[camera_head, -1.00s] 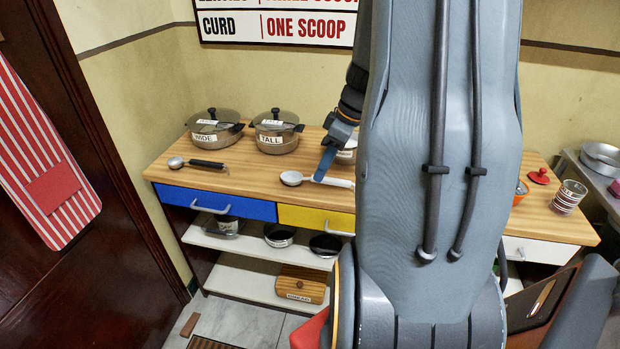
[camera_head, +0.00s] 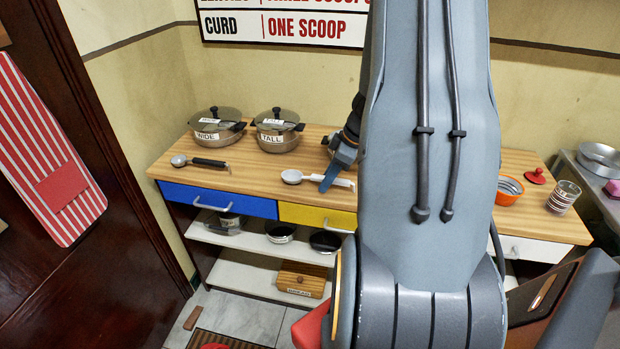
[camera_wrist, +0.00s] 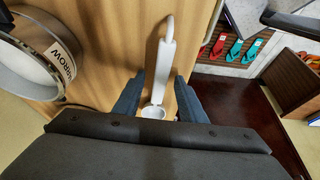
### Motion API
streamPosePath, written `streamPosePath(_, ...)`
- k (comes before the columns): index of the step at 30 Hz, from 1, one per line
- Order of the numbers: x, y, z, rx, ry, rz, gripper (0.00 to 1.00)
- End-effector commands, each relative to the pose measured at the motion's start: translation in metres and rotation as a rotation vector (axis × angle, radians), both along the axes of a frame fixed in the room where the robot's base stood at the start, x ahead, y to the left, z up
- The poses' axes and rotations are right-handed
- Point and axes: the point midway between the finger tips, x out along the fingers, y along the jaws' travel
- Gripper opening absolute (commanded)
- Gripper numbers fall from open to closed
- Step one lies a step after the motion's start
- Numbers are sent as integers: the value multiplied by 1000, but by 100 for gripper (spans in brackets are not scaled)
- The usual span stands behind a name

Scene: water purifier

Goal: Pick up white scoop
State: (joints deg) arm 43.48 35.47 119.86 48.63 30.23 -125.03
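The white scoop (camera_head: 291,176) lies on the wooden counter near its front edge, above the yellow drawer, with its bowl to the left and handle to the right. My gripper (camera_head: 325,187) is at its handle in the head view and hides part of it. In the wrist view the scoop's handle (camera_wrist: 165,52) runs up between the two blue fingers of my gripper (camera_wrist: 160,76). The fingers are open, one on each side, with gaps to the handle. The bowl shows lower down, partly hidden by the gripper body.
A black-handled scoop (camera_head: 208,162) lies left on the counter (camera_head: 240,178). The WIDE pot (camera_head: 213,127) and TALL pot (camera_head: 277,135) stand behind. A container labelled NARROW (camera_wrist: 45,65) is close by in the wrist view. An orange bowl (camera_head: 508,190) stands right.

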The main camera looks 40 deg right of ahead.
Motion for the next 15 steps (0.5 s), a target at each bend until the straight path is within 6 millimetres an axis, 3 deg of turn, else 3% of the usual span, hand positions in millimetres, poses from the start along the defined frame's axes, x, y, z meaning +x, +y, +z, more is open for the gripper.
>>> streamPosePath(9,2,1,-4,0,0,-1,38)
streamPosePath(15,1,1,-4,0,0,-1,4)
